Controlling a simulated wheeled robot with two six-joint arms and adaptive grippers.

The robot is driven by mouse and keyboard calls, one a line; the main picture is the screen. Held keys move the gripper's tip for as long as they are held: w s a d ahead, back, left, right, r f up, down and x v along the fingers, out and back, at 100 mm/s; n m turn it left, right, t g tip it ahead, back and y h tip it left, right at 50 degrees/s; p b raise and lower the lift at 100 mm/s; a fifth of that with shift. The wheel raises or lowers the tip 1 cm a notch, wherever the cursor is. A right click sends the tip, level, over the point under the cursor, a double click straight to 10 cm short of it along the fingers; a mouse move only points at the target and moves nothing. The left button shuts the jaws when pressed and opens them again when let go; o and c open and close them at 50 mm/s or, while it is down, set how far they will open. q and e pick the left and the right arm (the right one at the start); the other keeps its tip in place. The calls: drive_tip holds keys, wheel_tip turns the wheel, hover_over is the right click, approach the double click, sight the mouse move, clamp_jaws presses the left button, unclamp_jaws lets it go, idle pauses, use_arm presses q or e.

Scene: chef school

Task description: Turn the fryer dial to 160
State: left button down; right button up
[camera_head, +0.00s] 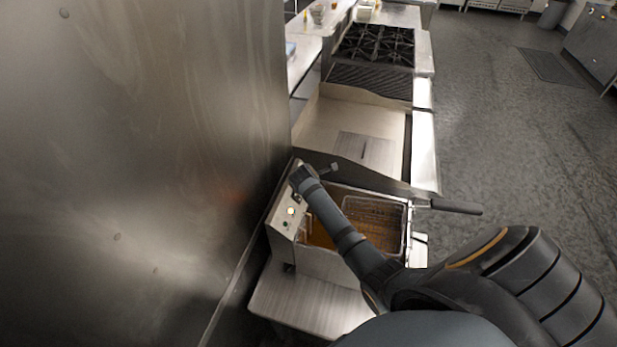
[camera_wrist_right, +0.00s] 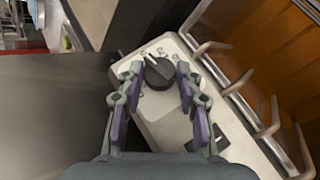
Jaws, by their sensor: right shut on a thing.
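The fryer dial (camera_wrist_right: 158,74) is a round black knob on the pale control panel (camera_wrist_right: 165,118) in the right wrist view. Printed marks surround it, too small to read. A light line on the dial points toward the top, slightly left. My right gripper (camera_wrist_right: 159,82) has one finger on each side of the dial and is shut on it. In the head view my right gripper (camera_head: 299,178) reaches over the fryer (camera_head: 322,262) to the far end of its panel (camera_head: 283,219) and hides the dial. My left gripper is not in view.
A wire basket (camera_head: 375,212) sits in the fryer oil, its dark handle (camera_head: 450,207) sticking out to the right. A tall steel wall (camera_head: 140,170) stands close on the left. A griddle (camera_head: 365,150) and stove (camera_head: 378,45) lie beyond. The floor at right is open.

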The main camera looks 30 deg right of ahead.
drive_tip(key=shift+w+r+m+g, duration=0.1)
drive_tip(key=shift+w+m+g, duration=0.05)
drive_tip(key=shift+m+g, duration=0.6)
drive_tip(key=o, duration=1.1)
drive_tip(key=shift+d, duration=0.1)
drive_tip(key=shift+o, duration=0.2)
drive_tip(key=v, duration=1.2)
drive_tip(key=shift+w, duration=0.1)
